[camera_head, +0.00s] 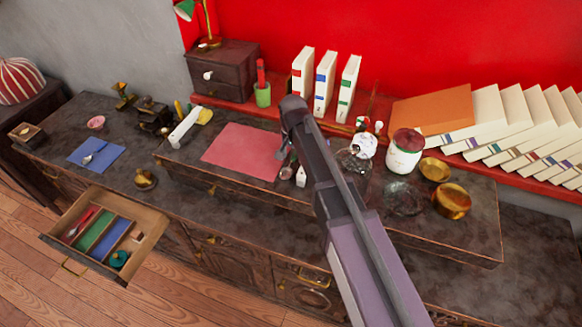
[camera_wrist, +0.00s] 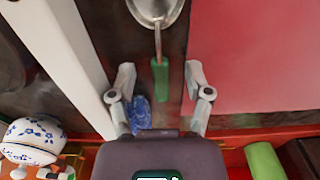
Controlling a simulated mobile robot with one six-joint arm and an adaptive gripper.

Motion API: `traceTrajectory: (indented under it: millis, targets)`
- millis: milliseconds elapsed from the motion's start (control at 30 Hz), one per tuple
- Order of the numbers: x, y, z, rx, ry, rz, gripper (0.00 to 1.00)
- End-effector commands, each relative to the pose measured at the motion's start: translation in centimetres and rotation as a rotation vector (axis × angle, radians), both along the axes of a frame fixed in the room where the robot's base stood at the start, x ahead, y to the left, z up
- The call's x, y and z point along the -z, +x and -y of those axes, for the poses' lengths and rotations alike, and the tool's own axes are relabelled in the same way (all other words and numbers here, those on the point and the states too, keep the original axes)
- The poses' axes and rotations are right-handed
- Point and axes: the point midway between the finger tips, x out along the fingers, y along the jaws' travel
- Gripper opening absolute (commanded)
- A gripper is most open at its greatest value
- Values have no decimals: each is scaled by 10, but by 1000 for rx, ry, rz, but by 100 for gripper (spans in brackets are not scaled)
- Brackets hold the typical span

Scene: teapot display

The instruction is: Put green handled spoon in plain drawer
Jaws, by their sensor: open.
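The green-handled spoon (camera_wrist: 160,78) lies on the dark surface in the wrist view, its metal bowl toward the top edge. My gripper (camera_wrist: 160,73) is open, with one finger on each side of the green handle; no grip shows, and I cannot tell the height. In the head view my gripper (camera_head: 292,160) is beside the right edge of the red mat, and my arm hides much there; I cannot make out the spoon clearly. An open wooden drawer (camera_head: 148,228) at the lower left has red, green and blue strips and a plain-floored section holding small items.
The red mat (camera_head: 240,150) lies left of my gripper. A white teapot (camera_head: 363,146), a jar (camera_head: 404,155) and brass bowls (camera_head: 452,201) stand to the right. A green cup (camera_head: 263,95) and upright books (camera_head: 325,82) are behind. A blue cloth (camera_head: 95,155) lies left.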

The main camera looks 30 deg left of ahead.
Motion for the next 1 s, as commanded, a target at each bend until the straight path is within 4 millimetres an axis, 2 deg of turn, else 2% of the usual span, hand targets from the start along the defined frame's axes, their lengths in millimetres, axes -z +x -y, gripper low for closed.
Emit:
traceTrajectory:
  millis: [100, 733, 933, 967, 1000]
  targets:
    - [5, 0, 0, 0, 0, 0, 64]
    - [5, -1, 0, -1, 0, 0, 64]
    - [5, -1, 0, -1, 0, 0, 5]
    - [5, -1, 0, -1, 0, 0, 0]
    - [5, -1, 0, -1, 0, 0, 0]
